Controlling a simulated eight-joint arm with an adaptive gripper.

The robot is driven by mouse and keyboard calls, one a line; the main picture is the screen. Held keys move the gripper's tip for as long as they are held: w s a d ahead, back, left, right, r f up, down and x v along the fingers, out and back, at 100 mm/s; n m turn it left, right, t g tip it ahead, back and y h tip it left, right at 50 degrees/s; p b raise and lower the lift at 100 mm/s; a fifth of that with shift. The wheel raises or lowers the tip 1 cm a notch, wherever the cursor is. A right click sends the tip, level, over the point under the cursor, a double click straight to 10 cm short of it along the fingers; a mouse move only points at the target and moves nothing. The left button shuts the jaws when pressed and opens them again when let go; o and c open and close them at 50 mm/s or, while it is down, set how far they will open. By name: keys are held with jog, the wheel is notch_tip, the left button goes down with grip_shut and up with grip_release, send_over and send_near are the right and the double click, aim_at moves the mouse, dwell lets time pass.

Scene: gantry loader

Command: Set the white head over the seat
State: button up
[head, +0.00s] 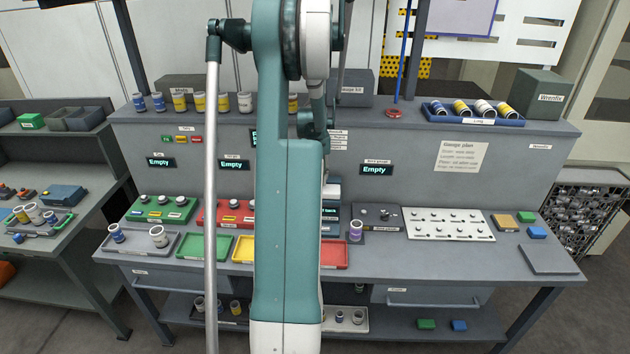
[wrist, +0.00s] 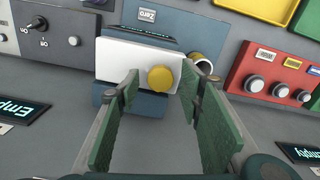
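A white block with a round yellow knob, which looks like the white head (wrist: 118,56), sits against a blue-grey stand (wrist: 150,104) in the wrist view. My gripper (wrist: 160,92) is open, its green-padded fingers apart and empty. The yellow knob shows between the fingertips, and the left finger covers part of the block's lower edge. I cannot tell how far the block is from the fingertips. In the head view my arm hides the gripper and most of the stand; a bit of the white head (head: 333,190) shows beside the arm. I cannot make out the seat.
A dark display (wrist: 148,34) stands close behind the head. A white and yellow cylinder (wrist: 203,65) is beside it. A red panel with knobs (wrist: 275,75) lies to the right, a grey knob box (wrist: 50,45) to the left.

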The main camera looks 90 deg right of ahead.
grip_shut()
jog(key=w+b, duration=0.2)
jog(key=w, duration=0.7)
dwell(0.4)
grip_release()
jog(key=shift+w, duration=0.1)
notch_tip(320, 180, up, 12)
dwell(0.7)
